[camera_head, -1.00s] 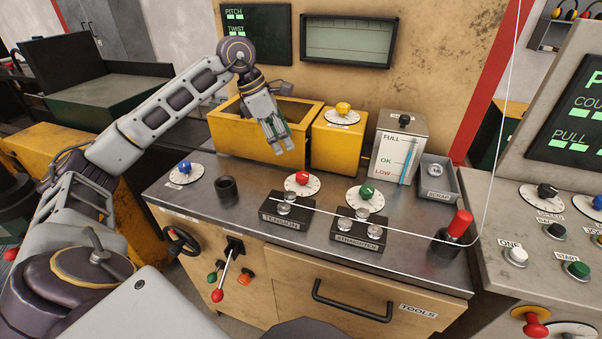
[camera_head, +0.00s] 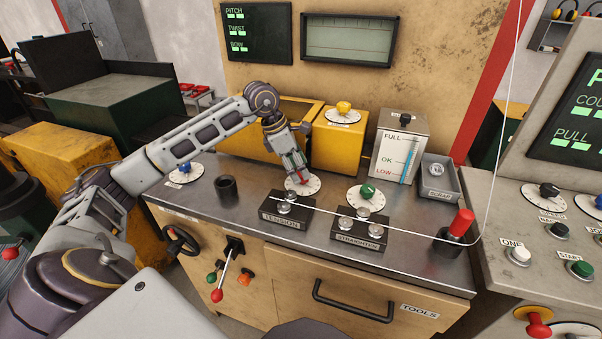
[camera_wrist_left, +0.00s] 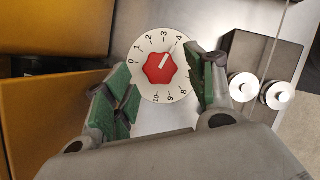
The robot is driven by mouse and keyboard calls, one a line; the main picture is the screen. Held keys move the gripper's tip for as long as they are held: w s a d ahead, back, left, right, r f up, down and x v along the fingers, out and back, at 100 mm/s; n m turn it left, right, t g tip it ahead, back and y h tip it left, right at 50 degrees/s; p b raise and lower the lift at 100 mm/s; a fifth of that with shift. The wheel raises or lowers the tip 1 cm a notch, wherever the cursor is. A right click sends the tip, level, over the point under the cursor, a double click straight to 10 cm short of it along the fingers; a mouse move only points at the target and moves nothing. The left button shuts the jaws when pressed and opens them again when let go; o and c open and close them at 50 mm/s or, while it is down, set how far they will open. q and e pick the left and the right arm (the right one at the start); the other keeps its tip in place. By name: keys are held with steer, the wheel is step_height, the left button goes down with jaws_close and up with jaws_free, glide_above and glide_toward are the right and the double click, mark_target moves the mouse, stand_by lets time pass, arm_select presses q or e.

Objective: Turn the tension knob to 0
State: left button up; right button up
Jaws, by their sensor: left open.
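The tension knob (camera_head: 303,179) is a red knob on a white numbered dial, behind the block labelled TENSION (camera_head: 283,206). In the left wrist view the red knob (camera_wrist_left: 159,69) shows whole, and its white mark points up and right, close to the 4. The 0 is at the dial's left. My left gripper (camera_head: 297,174) is open and points down over the dial. In the wrist view its green-padded fingers (camera_wrist_left: 158,92) stand on the two sides of the knob, apart from it. In the head view the fingers partly cover the knob. My right gripper is not in view.
A green knob (camera_head: 367,192) on its dial and the STRAIGHTEN block (camera_head: 359,230) are to the right. A yellow box (camera_head: 338,142) and an open yellow bin (camera_head: 236,137) stand behind. A white wire runs rightward from the TENSION block. A black cup (camera_head: 227,189) stands left.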

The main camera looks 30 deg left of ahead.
arm_select(q)
steer(key=shift+x, duration=1.25)
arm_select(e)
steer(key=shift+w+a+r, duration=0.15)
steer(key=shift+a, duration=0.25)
arm_select(q)
steer(key=c, duration=1)
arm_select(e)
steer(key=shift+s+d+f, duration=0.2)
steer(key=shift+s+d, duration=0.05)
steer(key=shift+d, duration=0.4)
